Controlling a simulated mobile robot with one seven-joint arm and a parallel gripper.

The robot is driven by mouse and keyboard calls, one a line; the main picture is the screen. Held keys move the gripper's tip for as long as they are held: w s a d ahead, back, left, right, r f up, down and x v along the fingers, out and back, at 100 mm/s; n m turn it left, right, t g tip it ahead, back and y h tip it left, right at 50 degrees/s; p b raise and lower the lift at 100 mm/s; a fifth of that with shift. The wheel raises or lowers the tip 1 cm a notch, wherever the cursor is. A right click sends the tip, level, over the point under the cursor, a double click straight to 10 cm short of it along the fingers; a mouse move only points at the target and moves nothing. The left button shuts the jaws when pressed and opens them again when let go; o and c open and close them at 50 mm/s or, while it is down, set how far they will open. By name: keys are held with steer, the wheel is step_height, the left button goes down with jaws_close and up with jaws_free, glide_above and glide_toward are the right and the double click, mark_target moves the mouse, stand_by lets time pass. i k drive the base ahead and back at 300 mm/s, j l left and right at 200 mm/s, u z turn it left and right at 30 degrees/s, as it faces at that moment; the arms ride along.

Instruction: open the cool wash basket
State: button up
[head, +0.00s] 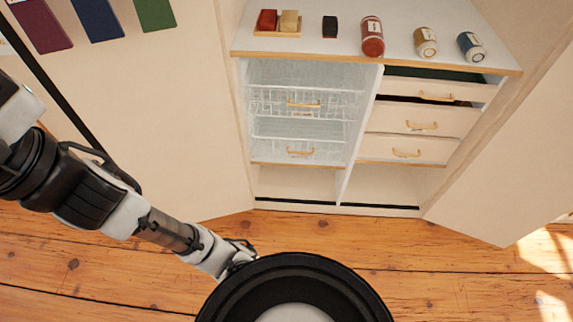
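Two wire baskets with brass handles sit one above the other in the left bay of a white cabinet. The upper basket (270,103) and the lower basket (272,148) both appear pushed in. No readable label shows which is the cool wash basket. My gripper (243,255) is low and left of the baskets, apart from both handles, over the wooden floor. Its fingertips are small and dark, so I cannot tell whether they are open.
The right bay holds drawers with brass handles (421,125); dark gaps show above the upper ones. Bottles and blocks stand on the cabinet top (345,50). Angled panels flank the cabinet on the left (190,130) and right (505,165). Wooden floor (330,235) in front is clear.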

mark_target(302, 115)
steer(key=i+l+z, duration=0.25)
steer(key=i, duration=0.25)
steer(key=i+l+z, duration=0.25)
steer(key=i, duration=0.25)
